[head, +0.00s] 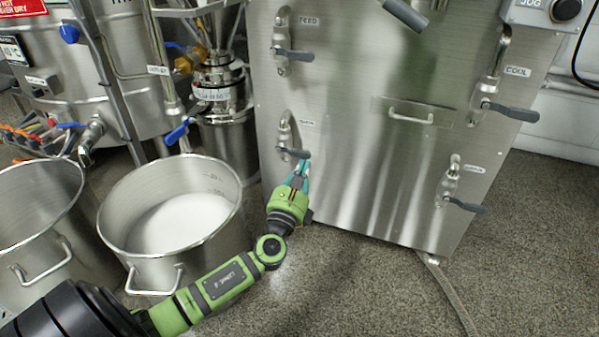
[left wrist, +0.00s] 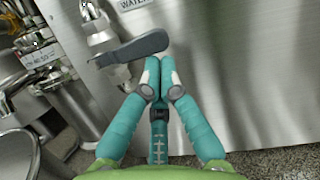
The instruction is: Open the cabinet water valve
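The cabinet water valve is on the lower left of the steel cabinet front in the head view. Its grey lever handle (head: 295,153) lies roughly level, pointing right. In the left wrist view the dark lever (left wrist: 130,49) crosses above my fingertips, with the silver valve body (left wrist: 98,25) at its left and a label reading WATER (left wrist: 132,4) above. My left gripper (head: 302,166) is just below the lever's free end. In the left wrist view its teal fingers (left wrist: 160,68) come together at the tips, with nothing seen between them. Contact with the lever cannot be told.
The cabinet (head: 370,130) also carries a feed valve (head: 293,54), a cool valve (head: 510,110) and a lower right valve (head: 464,204). An open steel pot (head: 130,240) with white contents stands left of my forearm.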

